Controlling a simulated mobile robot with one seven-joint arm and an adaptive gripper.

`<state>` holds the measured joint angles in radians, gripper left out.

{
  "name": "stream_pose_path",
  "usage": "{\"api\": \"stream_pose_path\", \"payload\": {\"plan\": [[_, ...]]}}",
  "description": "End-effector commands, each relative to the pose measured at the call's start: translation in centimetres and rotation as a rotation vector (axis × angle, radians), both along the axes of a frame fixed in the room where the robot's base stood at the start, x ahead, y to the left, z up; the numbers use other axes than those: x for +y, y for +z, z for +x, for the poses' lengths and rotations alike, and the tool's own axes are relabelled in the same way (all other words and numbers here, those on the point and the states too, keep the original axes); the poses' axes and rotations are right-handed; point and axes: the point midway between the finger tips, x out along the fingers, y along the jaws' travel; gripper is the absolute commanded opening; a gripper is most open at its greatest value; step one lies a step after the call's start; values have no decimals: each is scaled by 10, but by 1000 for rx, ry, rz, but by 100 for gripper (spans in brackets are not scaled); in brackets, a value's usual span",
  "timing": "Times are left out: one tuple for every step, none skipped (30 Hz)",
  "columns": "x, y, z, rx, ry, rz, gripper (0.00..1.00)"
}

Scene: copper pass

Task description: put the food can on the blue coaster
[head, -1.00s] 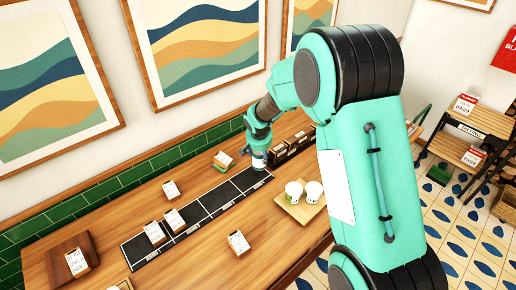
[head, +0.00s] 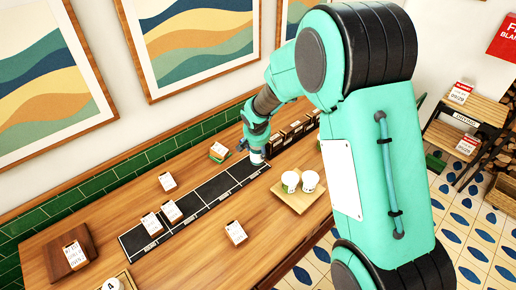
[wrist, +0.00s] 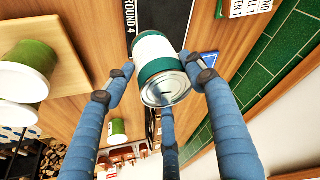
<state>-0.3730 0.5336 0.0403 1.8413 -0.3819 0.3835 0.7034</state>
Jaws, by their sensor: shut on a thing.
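The food can (wrist: 160,67) is a green and white cylinder with a bare metal end facing the wrist camera. My gripper (wrist: 165,85) is shut on it, with blue fingers on both sides. In the head view the can (head: 257,159) is small, under my gripper (head: 256,150), by the far right end of the black strip. No coaster is clear in the head view.
The long black strip (head: 205,192) has small labelled boxes at its left part. A wooden tray (head: 296,203) with two white cups (head: 310,181) stands to its right. Several dark boxes (head: 292,134) line the back right. Bare table (head: 190,265) lies in front.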

Motion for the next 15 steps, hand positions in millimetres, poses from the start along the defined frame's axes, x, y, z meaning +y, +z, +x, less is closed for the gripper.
{"api": "stream_pose_path", "payload": {"plan": [[0, 1, 1, -2, 0, 1, 5], [0, 1, 1, -2, 0, 1, 5], [0, 1, 1, -2, 0, 1, 5], [0, 1, 1, -2, 0, 1, 5], [0, 1, 1, -2, 0, 1, 5], [0, 2, 1, -2, 0, 1, 5], [0, 2, 1, -1, -1, 1, 5], [0, 2, 1, -1, -1, 1, 5], [0, 3, 1, -1, -1, 1, 5], [0, 4, 1, -1, -1, 2, 5], [0, 4, 1, -1, -1, 2, 5], [0, 4, 0, 0, -2, 2, 5], [0, 5, 0, 0, -2, 2, 5], [0, 5, 0, 1, -4, 2, 5], [0, 6, 0, 1, -4, 3, 5]]}}
